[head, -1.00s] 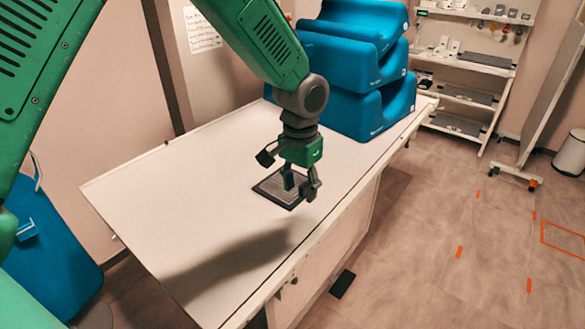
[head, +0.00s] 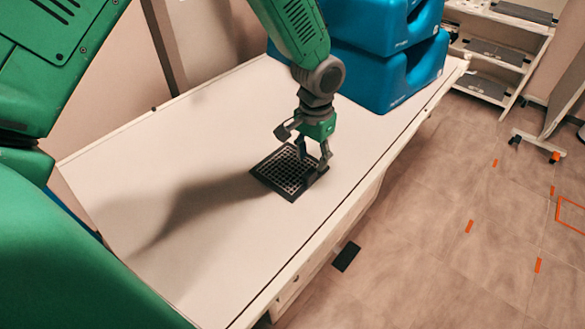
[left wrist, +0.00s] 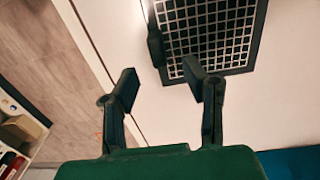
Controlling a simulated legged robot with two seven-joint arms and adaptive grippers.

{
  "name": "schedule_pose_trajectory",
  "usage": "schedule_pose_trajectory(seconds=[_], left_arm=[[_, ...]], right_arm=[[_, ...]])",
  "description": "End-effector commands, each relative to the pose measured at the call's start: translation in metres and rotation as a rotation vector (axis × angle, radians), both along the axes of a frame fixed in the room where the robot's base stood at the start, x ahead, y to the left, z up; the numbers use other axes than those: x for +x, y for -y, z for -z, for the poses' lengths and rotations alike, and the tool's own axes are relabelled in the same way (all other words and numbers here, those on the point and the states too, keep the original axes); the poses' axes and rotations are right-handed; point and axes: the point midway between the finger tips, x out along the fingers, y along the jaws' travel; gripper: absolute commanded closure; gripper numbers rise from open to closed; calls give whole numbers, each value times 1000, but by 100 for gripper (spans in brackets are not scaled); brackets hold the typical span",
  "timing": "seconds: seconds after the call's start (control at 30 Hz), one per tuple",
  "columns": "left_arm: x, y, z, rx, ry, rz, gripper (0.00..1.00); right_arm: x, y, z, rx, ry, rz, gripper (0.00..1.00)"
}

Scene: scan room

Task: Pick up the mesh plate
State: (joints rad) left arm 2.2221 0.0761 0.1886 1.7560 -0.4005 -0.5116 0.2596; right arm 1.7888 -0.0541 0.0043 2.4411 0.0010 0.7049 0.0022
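The mesh plate (head: 277,176) is a dark, square grid with a solid rim, lying flat on the white table (head: 200,240). It also shows at the top of the left wrist view (left wrist: 212,32). My left gripper (head: 313,162) is at the plate's right side in the head view, pointing down with its fingers spread. In the left wrist view my left gripper (left wrist: 160,86) is open, with nothing between its fingers; one finger overlaps the plate's lower edge in the picture. I cannot tell whether any finger touches the plate. My right gripper is not in view.
Stacked blue blocks (head: 385,65) stand on the table's far end, behind my left gripper. A white shelf unit (head: 498,50) stands at the back right. A small dark item (head: 346,256) lies on the floor beside the table. The table's near left part is clear.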

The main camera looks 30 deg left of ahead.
Motion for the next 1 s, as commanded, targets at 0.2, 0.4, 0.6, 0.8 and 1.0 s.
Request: schedule_pose_trajectory(seconds=[0.2, 0.4, 0.6, 0.8, 1.0], left_arm=[[-3, 3, 14, 4, 0, 2, 60], [-6, 5, 43, 8, -1, 2, 60], [-5, 1, 58, 5, 2, 1, 60], [-6, -2, 59, 1, 3, 0, 64], [-6, 0, 58, 4, 2, 1, 100]], right_arm=[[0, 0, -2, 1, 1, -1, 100], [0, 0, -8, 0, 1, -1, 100], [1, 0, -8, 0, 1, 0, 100], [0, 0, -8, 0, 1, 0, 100], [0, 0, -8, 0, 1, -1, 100]])
